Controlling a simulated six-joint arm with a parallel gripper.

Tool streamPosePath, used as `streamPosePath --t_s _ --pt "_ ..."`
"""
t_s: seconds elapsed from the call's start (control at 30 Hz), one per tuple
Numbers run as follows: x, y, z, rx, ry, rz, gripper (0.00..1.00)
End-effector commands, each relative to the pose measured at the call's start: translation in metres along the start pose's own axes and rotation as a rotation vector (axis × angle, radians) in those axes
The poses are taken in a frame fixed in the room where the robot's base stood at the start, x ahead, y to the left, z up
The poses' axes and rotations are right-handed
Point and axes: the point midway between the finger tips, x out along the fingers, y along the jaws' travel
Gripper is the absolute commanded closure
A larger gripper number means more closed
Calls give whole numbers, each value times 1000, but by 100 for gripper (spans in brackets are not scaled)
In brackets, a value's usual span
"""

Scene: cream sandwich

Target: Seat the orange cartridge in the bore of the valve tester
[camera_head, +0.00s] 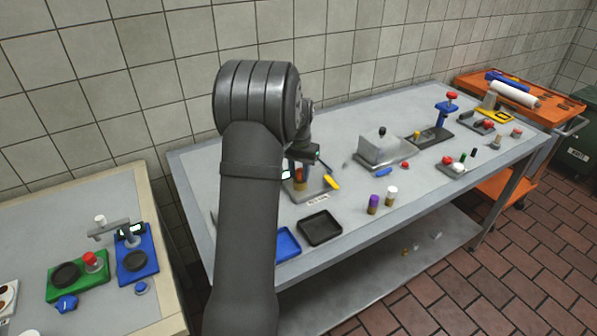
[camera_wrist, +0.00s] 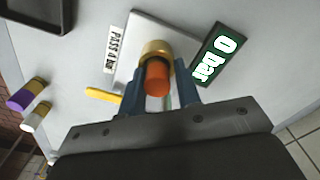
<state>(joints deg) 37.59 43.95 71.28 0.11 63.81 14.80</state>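In the wrist view, the orange cartridge (camera_wrist: 157,79) stands between the two blue fingers of my gripper (camera_wrist: 158,72). Its orange end points toward the camera, with a wider brass ring (camera_wrist: 157,49) behind it. How deep the cartridge sits in the bore is hidden. The fingers flank it closely, and whether they touch it cannot be told. The valve tester's pale plate (camera_wrist: 150,24) carries a "PASS 4 bar" label, and its display (camera_wrist: 219,55) reads "0 bar". A yellow lever (camera_wrist: 104,95) sticks out at its side. In the head view, the gripper (camera_head: 300,167) is over the tester (camera_head: 315,187), partly behind my arm.
Purple-capped (camera_head: 374,201) and white-capped (camera_head: 391,193) cartridges stand right of the tester. A black tray (camera_head: 319,228) and a blue tray (camera_head: 287,243) lie in front. A grey metal box (camera_head: 383,148) stands farther right.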

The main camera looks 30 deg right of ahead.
Motion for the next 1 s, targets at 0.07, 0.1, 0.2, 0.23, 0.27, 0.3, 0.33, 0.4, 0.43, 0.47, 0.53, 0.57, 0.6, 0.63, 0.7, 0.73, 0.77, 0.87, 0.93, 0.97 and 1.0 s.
streamPosePath --t_s 0.07,0.1,0.2,0.23,0.27,0.3,0.33,0.4,0.43,0.47,0.53,0.57,0.6,0.63,0.7,0.73,0.77,0.87,0.93,0.97,1.0 --pt "13 8 3 3 -18 13 55" --pt "13 8 3 3 -18 13 55" --pt "13 8 3 3 -18 13 55" --pt "13 8 3 4 -18 14 55" --pt "13 8 3 4 -18 14 55" --pt "13 8 3 4 -18 13 55" --pt "12 8 3 4 -17 13 55" --pt "7 8 2 4 -16 13 55" --pt "4 8 2 4 -16 13 55" --pt "0 8 2 4 -16 13 55" --pt "-12 8 2 4 -15 12 55" --pt "-19 7 1 4 -13 11 55" --pt "-29 6 1 4 -12 10 55" --pt "-36 6 1 3 -11 9 55" --pt "-54 5 0 3 -11 9 55" --pt "-61 5 0 3 -11 8 55" --pt "-68 4 0 3 -10 8 55" --pt "-89 4 0 3 -11 8 55" --pt "-101 3 0 2 -11 7 55" --pt "-106 3 0 2 -11 7 55" --pt "-110 3 0 2 -11 7 55"
